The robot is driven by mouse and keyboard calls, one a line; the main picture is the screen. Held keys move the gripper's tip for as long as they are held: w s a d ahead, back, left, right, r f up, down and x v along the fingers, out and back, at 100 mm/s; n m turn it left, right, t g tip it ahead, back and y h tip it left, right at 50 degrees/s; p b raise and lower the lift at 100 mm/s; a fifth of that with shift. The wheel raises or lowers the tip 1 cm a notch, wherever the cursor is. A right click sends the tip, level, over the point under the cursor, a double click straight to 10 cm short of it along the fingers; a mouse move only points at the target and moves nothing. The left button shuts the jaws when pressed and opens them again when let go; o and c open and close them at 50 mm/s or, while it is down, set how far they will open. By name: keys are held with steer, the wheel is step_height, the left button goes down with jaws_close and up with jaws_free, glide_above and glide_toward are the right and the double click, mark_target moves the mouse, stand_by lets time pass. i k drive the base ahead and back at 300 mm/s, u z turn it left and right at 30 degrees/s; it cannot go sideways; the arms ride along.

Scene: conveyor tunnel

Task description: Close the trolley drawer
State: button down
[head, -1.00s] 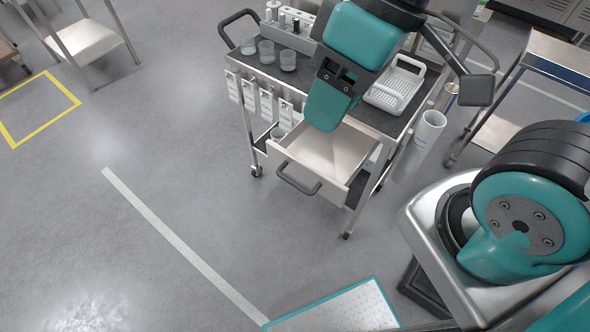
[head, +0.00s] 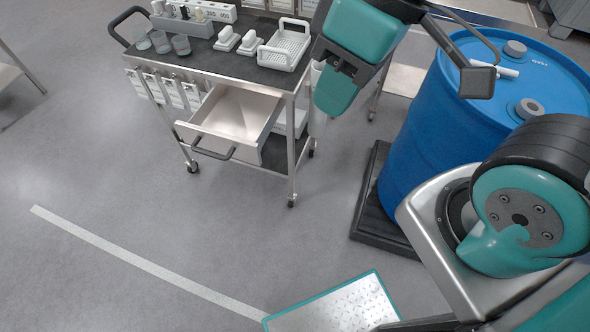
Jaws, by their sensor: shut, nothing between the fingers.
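The steel trolley (head: 294,150) stands at the upper left of the head view. Its white drawer (head: 262,118) is pulled out toward the front left, and the inside looks empty. The dark drawer handle (head: 213,152) is on the drawer's front face. My gripper (head: 333,102) is shut and empty, to the right of the drawer in the picture and apart from the handle. It covers part of the trolley's right end.
A blue drum (head: 425,130) on a dark pallet (head: 366,215) stands right of the trolley. Glass cups (head: 180,44) and a white basket (head: 285,45) sit on the trolley top. The grey floor in front of the drawer is clear.

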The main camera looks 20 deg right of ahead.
mark_target(234, 122)
steer(key=z, duration=0.25)
steer(key=k, duration=0.5)
steer(key=u, duration=0.8)
steer(key=i, duration=0.75)
steer(key=u, duration=0.35)
